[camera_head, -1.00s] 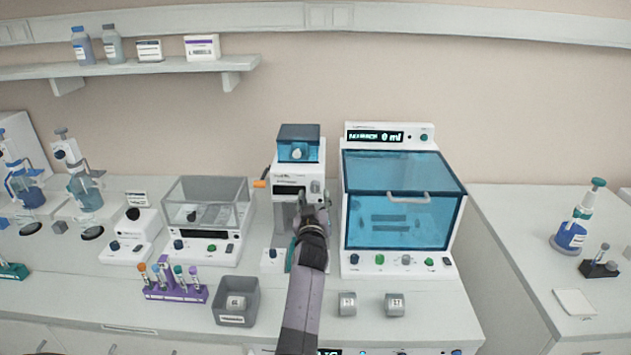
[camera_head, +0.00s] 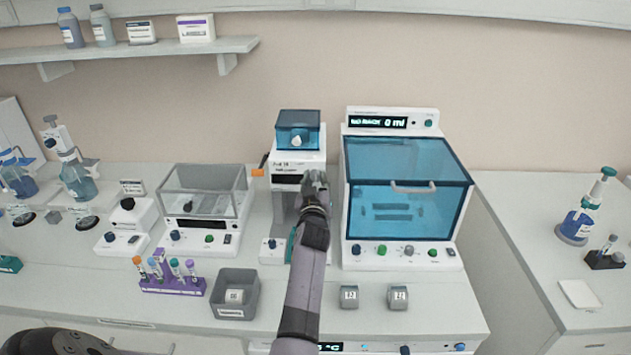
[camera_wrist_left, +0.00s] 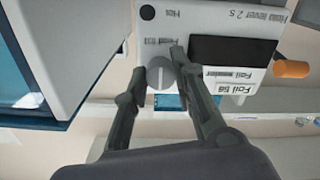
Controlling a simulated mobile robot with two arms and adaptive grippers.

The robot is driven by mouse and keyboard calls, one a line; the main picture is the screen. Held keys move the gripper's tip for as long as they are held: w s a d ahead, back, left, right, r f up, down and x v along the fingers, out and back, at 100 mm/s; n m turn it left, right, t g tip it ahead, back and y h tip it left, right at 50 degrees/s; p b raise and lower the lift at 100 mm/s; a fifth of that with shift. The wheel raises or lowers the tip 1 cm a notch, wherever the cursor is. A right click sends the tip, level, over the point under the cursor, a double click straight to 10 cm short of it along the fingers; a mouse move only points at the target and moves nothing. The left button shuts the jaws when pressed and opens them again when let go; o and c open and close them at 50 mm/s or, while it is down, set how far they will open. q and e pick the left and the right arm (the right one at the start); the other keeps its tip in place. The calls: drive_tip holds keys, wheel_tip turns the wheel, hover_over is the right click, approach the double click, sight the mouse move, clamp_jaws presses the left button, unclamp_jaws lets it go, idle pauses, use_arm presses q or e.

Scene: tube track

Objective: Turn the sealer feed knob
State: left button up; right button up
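The foil sealer (camera_head: 285,158) is a white upright unit with a blue clear box on top and an orange lever handle (camera_head: 257,172) at its left. In the left wrist view, where the sealer appears upside down, its grey round feed knob (camera_wrist_left: 160,78) shows a pale line across its face. My left gripper (camera_head: 315,178) is at the front of the sealer and covers the knob in the head view. In the wrist view its two fingers (camera_wrist_left: 158,68) are spread on either side of the knob. Contact is not clear. My right gripper is not in view.
A blue-windowed cabinet (camera_head: 405,190) stands close to the right of the sealer. At left are a clear-lidded box (camera_head: 203,190), a purple tube rack (camera_head: 172,284) and a grey bin (camera_head: 235,310). Two small grey blocks (camera_head: 349,297) lie on the front bench.

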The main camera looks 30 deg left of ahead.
use_arm(q)
drive_tip(key=c, duration=0.4)
clamp_jaws()
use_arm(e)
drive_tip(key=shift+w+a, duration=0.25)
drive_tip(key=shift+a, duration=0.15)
use_arm(q)
drive_tip(key=shift+m, duration=0.3)
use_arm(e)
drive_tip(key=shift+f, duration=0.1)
use_arm(q)
drive_tip(key=m+b, duration=0.1)
drive_tip(key=m, duration=0.2)
drive_tip(key=m+b, duration=0.1)
drive_tip(key=m, duration=0.4)
drive_tip(key=shift+r, duration=0.1)
drive_tip(key=m, duration=0.4)
drive_tip(key=shift+m, duration=0.3)
drive_tip(key=m, duration=0.3)
drive_tip(key=shift+m, duration=0.8)
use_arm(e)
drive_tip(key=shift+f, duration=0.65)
